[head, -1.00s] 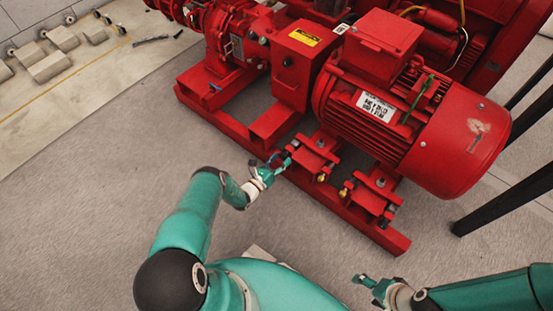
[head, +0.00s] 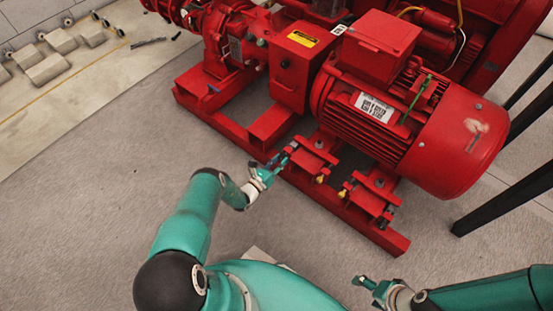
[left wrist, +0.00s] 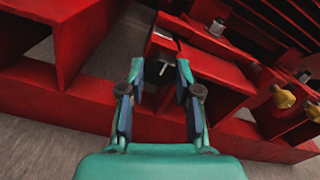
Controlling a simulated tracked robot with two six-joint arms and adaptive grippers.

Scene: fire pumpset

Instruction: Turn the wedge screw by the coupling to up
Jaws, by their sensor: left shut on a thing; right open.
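The wedge screw by the coupling shows in the left wrist view as a dark round head (left wrist: 157,72) with a short white mark that slants up to the right. It sits at the end of a red block on the pumpset's base. My left gripper (left wrist: 160,74) has one finger on each side of the head and is shut on it. In the head view my left gripper (head: 278,160) is at the base rail below the coupling housing, and its fingers hide the screw. My right gripper (head: 370,288) is open and empty over the floor at the lower right.
The red motor (head: 410,115) overhangs the base rail (head: 345,213). Yellow-tipped screws (left wrist: 283,97) sit along the rail to the right of my left gripper. Black posts (head: 505,185) stand at the right.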

